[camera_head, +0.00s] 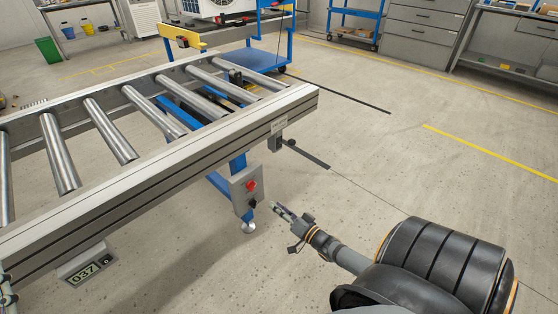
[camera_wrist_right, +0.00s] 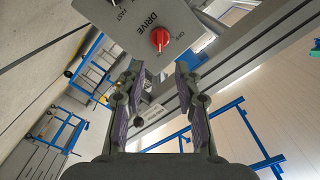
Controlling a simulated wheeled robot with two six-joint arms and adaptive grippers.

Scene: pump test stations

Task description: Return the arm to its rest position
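My right arm comes in from the lower right in the head view. Its gripper (camera_head: 281,211) is in the air to the right of the grey control box (camera_head: 240,183) on the conveyor leg. In the right wrist view the gripper (camera_wrist_right: 158,72) has its two fingers apart with nothing held between them. The control box (camera_wrist_right: 135,22), marked DRIVE, shows beyond the fingertips with its red knob (camera_wrist_right: 160,38). The fingers look clear of the knob. A small part of what looks like my left gripper (camera_head: 6,296) shows at the left edge of the head view; its fingers cannot be made out.
The roller conveyor (camera_head: 190,152) fills the left side, with a sign 037 (camera_head: 84,268) below its rail. A blue cart (camera_head: 262,58) stands behind it. A blue shelf (camera_head: 352,22) and grey drawers (camera_head: 424,36) stand at the back. The floor at the right is clear.

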